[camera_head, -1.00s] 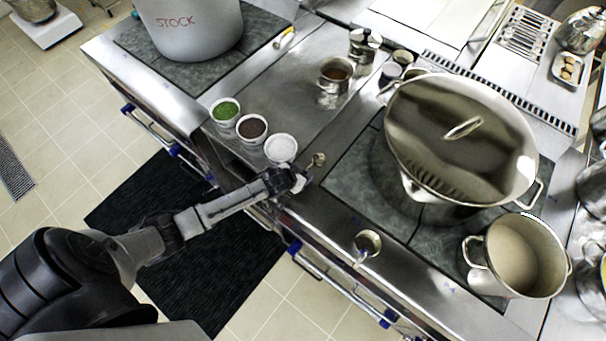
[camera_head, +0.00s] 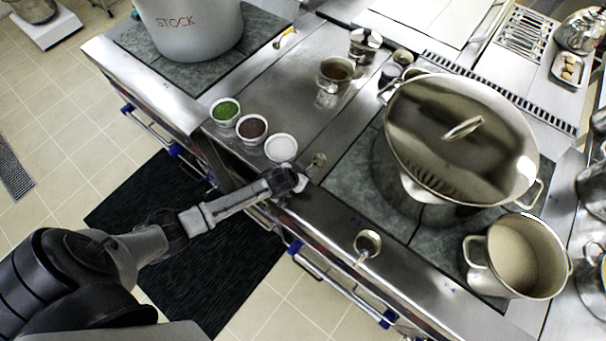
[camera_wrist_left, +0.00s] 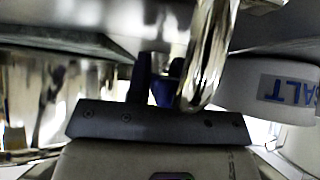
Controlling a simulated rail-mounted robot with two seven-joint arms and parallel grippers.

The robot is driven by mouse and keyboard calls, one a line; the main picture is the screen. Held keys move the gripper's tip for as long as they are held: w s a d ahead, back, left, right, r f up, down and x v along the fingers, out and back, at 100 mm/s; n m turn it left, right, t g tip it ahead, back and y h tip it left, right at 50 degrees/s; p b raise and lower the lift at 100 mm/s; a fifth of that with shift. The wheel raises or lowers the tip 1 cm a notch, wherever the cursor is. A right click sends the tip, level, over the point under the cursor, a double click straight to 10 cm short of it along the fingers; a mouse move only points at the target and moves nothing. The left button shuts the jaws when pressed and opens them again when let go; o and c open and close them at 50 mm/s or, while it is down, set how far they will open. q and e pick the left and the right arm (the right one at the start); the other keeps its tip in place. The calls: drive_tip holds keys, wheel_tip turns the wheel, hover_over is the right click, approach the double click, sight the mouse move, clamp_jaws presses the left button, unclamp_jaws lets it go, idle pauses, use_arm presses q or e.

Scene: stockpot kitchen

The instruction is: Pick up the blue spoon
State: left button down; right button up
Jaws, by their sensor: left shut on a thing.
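My left gripper (camera_head: 300,183) is at the counter's front edge, just in front of the white salt bowl. In the left wrist view its fingers (camera_wrist_left: 160,88) are shut on a small blue part, which I take for the blue spoon's handle (camera_wrist_left: 172,84). A shiny curved metal piece crosses close in front of the fingers in that view; I cannot tell if it belongs to the spoon. In the head view a small metal spoon bowl (camera_head: 318,160) shows just beyond the gripper. Most of the handle is hidden by the gripper. My right gripper is not in view.
The salt bowl (camera_head: 281,148) stands close to the gripper, with dark (camera_head: 252,128) and green (camera_head: 225,110) bowls farther left. A large lidded pot (camera_head: 460,135) and a smaller pot (camera_head: 517,255) stand at right.

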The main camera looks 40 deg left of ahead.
sight(310, 166)
use_arm(q)
drive_tip(key=shift+r, duration=0.1)
idle(0.5)
drive_tip(key=shift+r, duration=0.55)
wheel_tip(310, 166, up, 3)
drive_tip(key=shift+f, duration=0.2)
drive_tip(key=s+d+r, duration=0.3)
drive_tip(key=d+r, duration=0.4)
drive_tip(key=d, duration=0.4)
drive_tip(key=shift+s, duration=0.2)
drive_tip(key=shift+d+r, duration=0.1)
drive_tip(key=shift+r, duration=0.05)
